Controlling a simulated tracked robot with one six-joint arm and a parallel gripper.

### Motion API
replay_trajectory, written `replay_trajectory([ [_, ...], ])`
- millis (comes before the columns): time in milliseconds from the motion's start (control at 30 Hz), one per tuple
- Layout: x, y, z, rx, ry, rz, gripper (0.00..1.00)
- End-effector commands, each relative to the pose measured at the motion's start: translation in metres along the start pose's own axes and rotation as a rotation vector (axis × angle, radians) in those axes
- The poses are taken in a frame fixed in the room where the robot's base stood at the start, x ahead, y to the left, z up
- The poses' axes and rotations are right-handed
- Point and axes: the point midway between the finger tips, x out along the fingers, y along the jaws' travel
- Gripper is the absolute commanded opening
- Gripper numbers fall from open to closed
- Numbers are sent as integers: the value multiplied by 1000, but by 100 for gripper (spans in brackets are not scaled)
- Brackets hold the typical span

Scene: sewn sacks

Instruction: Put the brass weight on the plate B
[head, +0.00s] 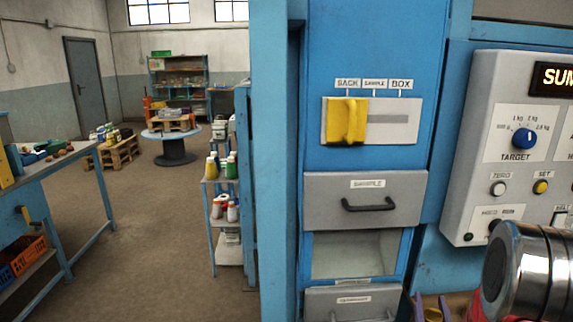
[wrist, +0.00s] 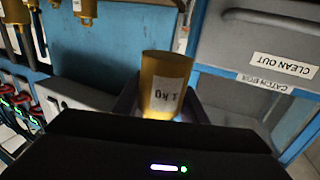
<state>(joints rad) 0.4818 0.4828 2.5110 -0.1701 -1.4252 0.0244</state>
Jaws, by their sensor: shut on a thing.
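The brass weight (wrist: 165,70) is a brass cylinder with a white label that reads 1 kg upside down in the wrist view. My gripper (wrist: 160,108) is shut on it, with a dark finger on each side. In the head view the tips of my gripper (head: 431,307) show at the bottom edge, with a bit of the brass weight (head: 433,314) between them. The rest of it is cut off there. I cannot make out plate B in either view.
A grey drawer marked CLEAN OUT (wrist: 270,38) is close to my gripper. The blue cabinet has a SAMPLE drawer (head: 365,201) and a yellow selector handle (head: 346,121). A grey control panel (head: 510,140) stands at the right. Other brass pieces (wrist: 86,10) show at the wrist view's top left.

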Motion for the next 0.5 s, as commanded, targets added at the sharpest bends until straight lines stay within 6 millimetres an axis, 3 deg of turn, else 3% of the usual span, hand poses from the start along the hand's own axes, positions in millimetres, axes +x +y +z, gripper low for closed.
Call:
replay_trajectory([
  [500,-13,-106,28,0,2,-107,0],
])
